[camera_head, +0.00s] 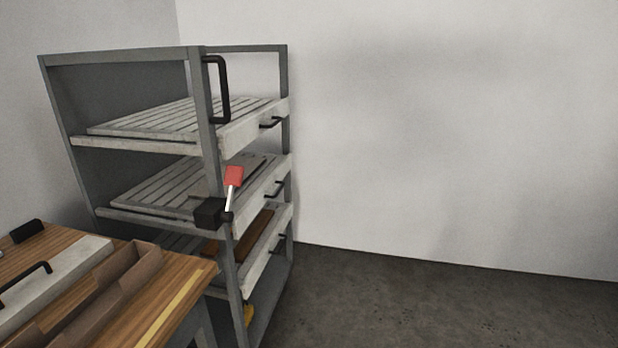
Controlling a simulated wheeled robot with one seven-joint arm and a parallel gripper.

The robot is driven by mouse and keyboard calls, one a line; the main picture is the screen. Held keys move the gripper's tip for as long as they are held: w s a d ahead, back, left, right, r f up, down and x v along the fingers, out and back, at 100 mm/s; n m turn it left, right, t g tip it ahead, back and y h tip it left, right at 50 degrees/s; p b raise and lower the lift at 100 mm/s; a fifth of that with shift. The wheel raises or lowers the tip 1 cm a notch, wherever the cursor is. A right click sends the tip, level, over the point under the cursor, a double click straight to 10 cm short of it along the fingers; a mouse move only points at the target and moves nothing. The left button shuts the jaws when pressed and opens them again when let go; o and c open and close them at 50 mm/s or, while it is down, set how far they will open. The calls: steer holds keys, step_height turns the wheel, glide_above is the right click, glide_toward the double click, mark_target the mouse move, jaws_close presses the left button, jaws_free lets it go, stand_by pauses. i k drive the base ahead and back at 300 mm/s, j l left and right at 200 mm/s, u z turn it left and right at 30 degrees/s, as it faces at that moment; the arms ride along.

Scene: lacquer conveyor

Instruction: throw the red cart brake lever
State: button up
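The cart brake lever (231,194) has a red grip on a short pale rod. It rises from a black block (209,212) on the front post of the grey rack cart (212,150). The lever points up and leans slightly to the right. My gripper is not in view, and nothing is seen touching the lever.
The cart holds slatted trays (245,130) with black handles; a black bar handle (222,90) is on its upper post. A wooden table (185,285) with a brown trough (110,290) stands at lower left, close to the cart. The floor (420,305) at right is clear.

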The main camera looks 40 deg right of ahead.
mark_target(233, 176)
steer(key=z, duration=0.3)
steer(key=i+l+z, duration=0.15)
steer(key=i+z, duration=0.25)
steer(key=i, duration=0.55)
